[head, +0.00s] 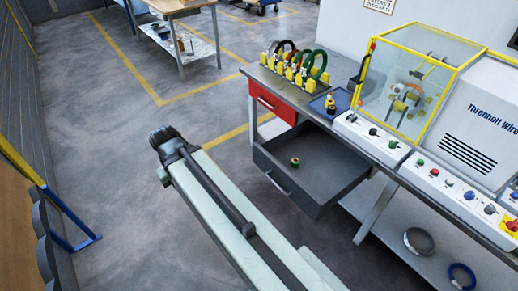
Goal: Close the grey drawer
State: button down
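The grey drawer (342,186) stands pulled out from under the workbench, below a red drawer (272,103). Its front panel with a handle (278,184) faces left, toward my arm. A small green and yellow ring-shaped object (295,162) lies inside it. My arm reaches up from the bottom of the picture, with its far end left of the drawer front and apart from it. The fingers of my gripper cannot be made out at that end.
On the bench (378,158) stand coils on yellow holders (299,66), a blue tray (330,104) and a yellow-framed machine (406,86). A lower shelf (389,252) holds ring-shaped coils. The floor left of the drawer is clear. A blue and yellow frame (68,215) stands far left.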

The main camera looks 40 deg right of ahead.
aim_at(328, 171)
jog(key=z, duration=0.1)
jog(key=i, duration=0.9)
jog(key=u, duration=0.55)
